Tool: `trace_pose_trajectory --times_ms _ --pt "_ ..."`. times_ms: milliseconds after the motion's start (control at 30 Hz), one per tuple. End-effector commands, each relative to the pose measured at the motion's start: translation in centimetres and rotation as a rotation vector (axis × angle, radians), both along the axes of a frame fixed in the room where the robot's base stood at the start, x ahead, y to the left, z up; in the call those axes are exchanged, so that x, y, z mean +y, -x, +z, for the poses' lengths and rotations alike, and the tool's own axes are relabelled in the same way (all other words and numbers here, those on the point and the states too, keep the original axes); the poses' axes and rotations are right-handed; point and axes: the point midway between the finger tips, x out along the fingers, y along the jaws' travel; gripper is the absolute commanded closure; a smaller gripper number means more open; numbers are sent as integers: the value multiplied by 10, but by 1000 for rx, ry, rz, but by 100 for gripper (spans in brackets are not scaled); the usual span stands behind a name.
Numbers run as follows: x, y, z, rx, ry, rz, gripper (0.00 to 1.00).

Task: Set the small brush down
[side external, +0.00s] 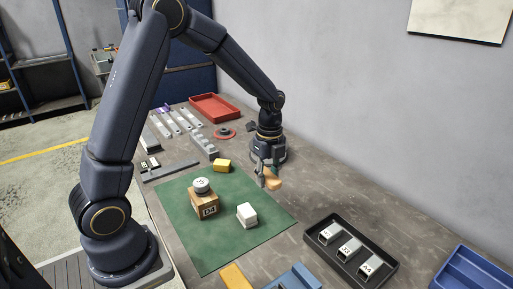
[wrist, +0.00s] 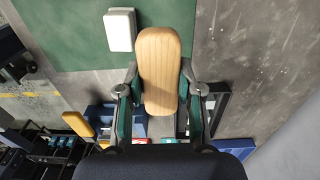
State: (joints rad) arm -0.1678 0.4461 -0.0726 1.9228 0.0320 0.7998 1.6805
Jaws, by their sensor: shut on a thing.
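The small brush (side external: 274,183) has a tan wooden body, and it is large in the middle of the wrist view (wrist: 159,65). My gripper (side external: 265,172) is shut on the brush, with one finger on each side of it in the wrist view (wrist: 159,90). The gripper points down near the right edge of the green mat (side external: 228,245). I cannot tell whether the brush touches the surface below or hangs a little above it. Its bristles cannot be made out.
A white block (side external: 247,215), a wooden D4 block (side external: 205,208) with a round white-topped piece on it, and a yellow block (side external: 222,166) stand on the mat. A black tray (side external: 385,270) holds labelled brackets.

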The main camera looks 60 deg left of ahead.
Motion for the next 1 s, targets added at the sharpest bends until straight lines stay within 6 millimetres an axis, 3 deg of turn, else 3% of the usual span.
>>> trace_pose_trajectory --times_ms 100,200,333,467,733,1000 --pt "9 42 7 0 1 -17 99" --pt "16 70 12 -3 -2 -12 99" --pt "24 81 19 -17 -9 16 99" --pt "31 64 14 -26 -11 30 99" --pt "42 -8 -19 -24 -11 31 99" --pt "48 -45 -65 -25 -11 30 99"
